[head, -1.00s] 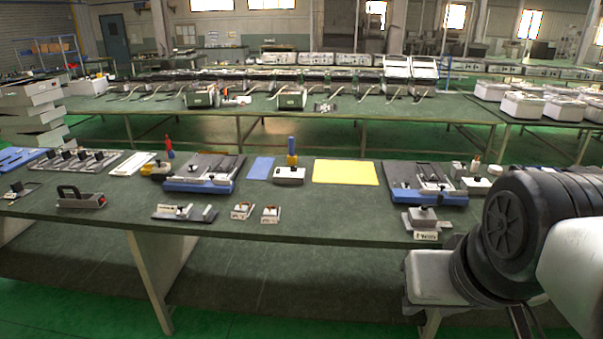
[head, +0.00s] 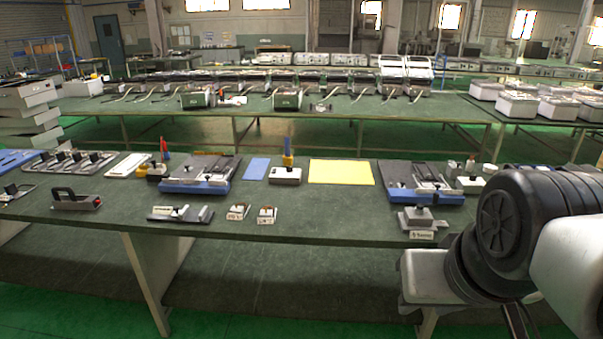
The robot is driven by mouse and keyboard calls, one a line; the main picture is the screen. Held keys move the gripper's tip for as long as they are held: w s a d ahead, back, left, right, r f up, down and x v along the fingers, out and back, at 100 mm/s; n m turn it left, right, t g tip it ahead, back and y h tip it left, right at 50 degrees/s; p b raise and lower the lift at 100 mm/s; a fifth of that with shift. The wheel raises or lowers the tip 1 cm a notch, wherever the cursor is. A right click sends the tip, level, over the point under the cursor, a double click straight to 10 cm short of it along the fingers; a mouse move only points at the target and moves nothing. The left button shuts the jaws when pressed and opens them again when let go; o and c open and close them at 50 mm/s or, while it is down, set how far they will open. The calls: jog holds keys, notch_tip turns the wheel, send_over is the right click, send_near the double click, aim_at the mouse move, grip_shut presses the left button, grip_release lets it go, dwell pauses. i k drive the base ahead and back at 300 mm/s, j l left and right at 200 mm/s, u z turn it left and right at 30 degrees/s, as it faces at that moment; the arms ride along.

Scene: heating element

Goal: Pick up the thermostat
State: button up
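No part is clearly marked as the thermostat at this size. Two small pale blocks with dark tops, the left small block (head: 238,212) and the right small block (head: 267,214), sit side by side near the front edge of the green-topped workbench (head: 330,222). A grey block with a label (head: 420,218) stands at the front edge further right. A flat grey part with a knob (head: 181,214) lies left of the small blocks. My arm fills the lower right, in front of the bench. My gripper's fingertips are not visible.
Blue-based fixtures stand on the bench at left (head: 194,186) and right (head: 424,196). A yellow mat (head: 341,172) and a blue mat (head: 257,169) lie between them. A handled grey block (head: 77,201) is at far left. A second long bench (head: 340,112) runs behind.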

aim_at(236, 213)
jog(key=i+j, duration=0.5)
jog(key=j, duration=0.15)
jog(key=i+j, duration=1)
jog(key=j, duration=0.25)
jog(key=i+j, duration=0.5)
jog(key=j, duration=0.1)
